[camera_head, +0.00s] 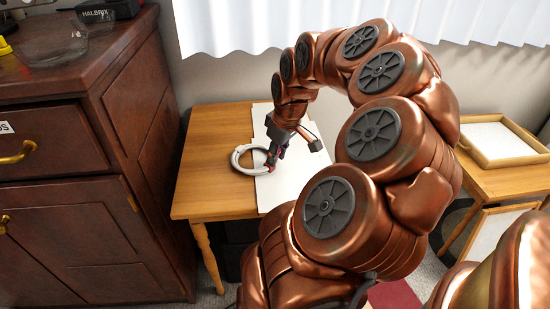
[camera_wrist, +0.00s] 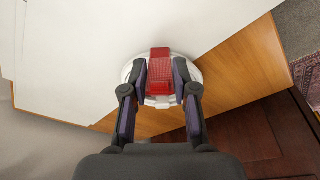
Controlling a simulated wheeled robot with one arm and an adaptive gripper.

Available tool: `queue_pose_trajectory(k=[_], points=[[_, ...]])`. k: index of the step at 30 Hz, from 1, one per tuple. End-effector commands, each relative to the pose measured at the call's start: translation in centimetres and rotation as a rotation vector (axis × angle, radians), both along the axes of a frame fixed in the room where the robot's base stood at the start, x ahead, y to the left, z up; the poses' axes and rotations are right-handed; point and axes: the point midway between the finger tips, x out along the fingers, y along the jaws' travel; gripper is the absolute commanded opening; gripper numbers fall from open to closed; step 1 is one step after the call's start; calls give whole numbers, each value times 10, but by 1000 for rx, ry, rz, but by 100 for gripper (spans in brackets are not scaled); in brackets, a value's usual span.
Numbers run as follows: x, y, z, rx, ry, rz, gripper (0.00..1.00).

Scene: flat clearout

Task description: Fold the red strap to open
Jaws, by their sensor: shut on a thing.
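The red strap (camera_wrist: 160,69) lies between the two fingers of my gripper (camera_wrist: 160,83) in the wrist view, and the fingers are shut on it. A round white ring-like thing (camera_head: 237,158) is at the gripper; in the wrist view its white edge (camera_wrist: 192,70) shows around the fingertips, behind the strap. In the head view my gripper (camera_head: 273,160) points down over the small table, with a little red showing at its tips. Whether the strap is folded cannot be made out.
A white sheet or board (camera_wrist: 80,50) covers part of the wooden table (camera_head: 215,130). A dark wooden cabinet (camera_head: 90,180) stands close on the left. A wooden tray (camera_head: 500,140) sits on another table at the right. My arm hides much of the middle.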

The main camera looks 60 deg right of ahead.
Motion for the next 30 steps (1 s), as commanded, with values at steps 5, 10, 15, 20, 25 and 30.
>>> queue_pose_trajectory(k=[5, 10, 15, 20, 25, 30], points=[[-2, 0, -2, -6, -45, 0, 0], [-2, 0, -1, -7, -51, 1, 0], [-1, 0, -1, -7, -50, 1, 29], [-2, 0, -1, -7, -50, 1, 46], [-2, 0, -1, -7, -50, 1, 55], [-2, 0, 0, -7, -49, 1, 55]])
